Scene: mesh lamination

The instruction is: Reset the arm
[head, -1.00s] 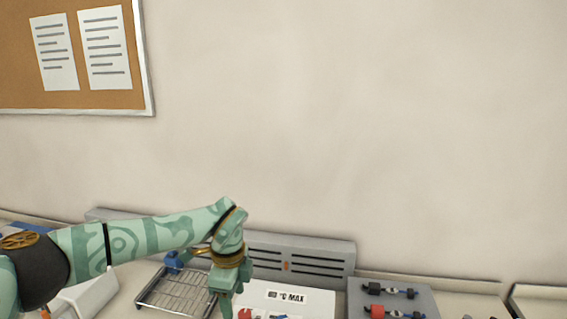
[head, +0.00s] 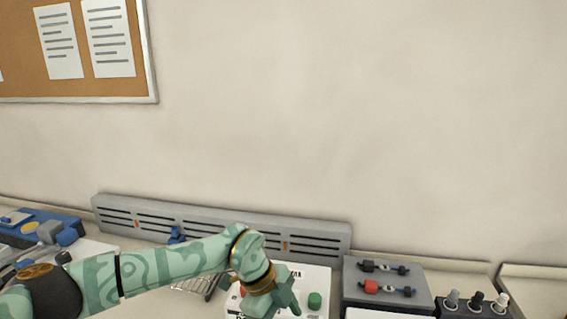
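My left arm comes in from the left in the head view, and its gripper (head: 284,304) hangs over the white panel (head: 318,275) with a green button (head: 314,300). The gripper hides part of this panel. I cannot tell from this angle whether its fingers are open or shut, and I see nothing held in it. My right gripper is not in view.
A wire rack (head: 196,284) is partly hidden behind my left arm. A grey slotted bar (head: 200,217) runs along the wall. A grey box with red and black knobs (head: 420,285) and a dark box with several knobs (head: 480,310) stand at right. Blue equipment (head: 40,225) is at left.

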